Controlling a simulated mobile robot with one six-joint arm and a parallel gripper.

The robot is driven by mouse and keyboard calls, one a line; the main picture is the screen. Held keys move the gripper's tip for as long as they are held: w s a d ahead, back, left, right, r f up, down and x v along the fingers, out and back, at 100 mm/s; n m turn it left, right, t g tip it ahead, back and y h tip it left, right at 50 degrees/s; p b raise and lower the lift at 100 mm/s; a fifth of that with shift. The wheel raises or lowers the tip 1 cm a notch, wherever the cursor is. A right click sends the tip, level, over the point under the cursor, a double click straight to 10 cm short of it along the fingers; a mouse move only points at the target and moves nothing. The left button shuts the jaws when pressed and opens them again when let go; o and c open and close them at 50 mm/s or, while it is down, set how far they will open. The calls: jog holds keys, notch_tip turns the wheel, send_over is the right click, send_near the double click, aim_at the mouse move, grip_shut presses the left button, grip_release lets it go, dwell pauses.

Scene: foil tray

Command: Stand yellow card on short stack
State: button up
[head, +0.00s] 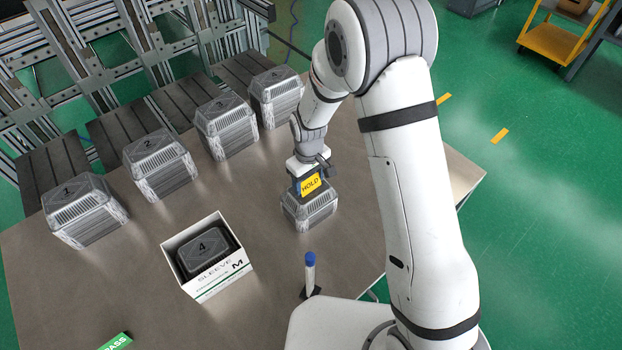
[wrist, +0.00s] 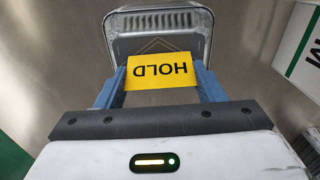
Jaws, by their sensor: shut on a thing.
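The yellow card (head: 311,184), printed HOLD, is held between the blue fingers of my gripper (head: 309,178). The wrist view also shows the card (wrist: 163,73) spanning the gap between both fingers (wrist: 160,88). My gripper is shut on it. Right below and behind the card is a low stack of grey foil trays (head: 311,214), shorter than the stacks at the back. In the wrist view the stack's top (wrist: 160,28) lies just beyond the card. I cannot tell whether the card touches the stack. Part of the stack's top is hidden by the card and gripper.
Taller tray stacks marked 1 (head: 85,211), 2 (head: 160,166) and others stand in a row at the back left. A white sleeve box (head: 219,279) holds a tray marked 4. A blue-capped marker (head: 310,272) stands near the front. A green PASS card (head: 117,342) lies front left.

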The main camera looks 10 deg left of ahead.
aim_at(309, 178)
jog(key=shift+f, duration=0.2)
jog(key=o, duration=0.9)
jog(key=shift+r, duration=0.1)
notch_tip(309, 178, up, 12)
jog(key=s+d+r+m+t, duration=0.1)
jog(key=s+d+r+m, duration=0.45)
jog(key=d+r, duration=0.7)
jog(key=s+d+m, duration=0.1)
jog(key=s+d, duration=0.2)
jog(key=s, duration=0.1)
jog(key=s+d+r+m, duration=0.1)
jog(key=s+d, duration=0.3)
jog(key=s+d+r+m+t, duration=0.1)
jog(key=s+d+m, duration=0.1)
jog(key=s+d, duration=0.2)
jog(key=shift+s+d+r, duration=0.15)
jog(key=shift+s+d, duration=0.1)
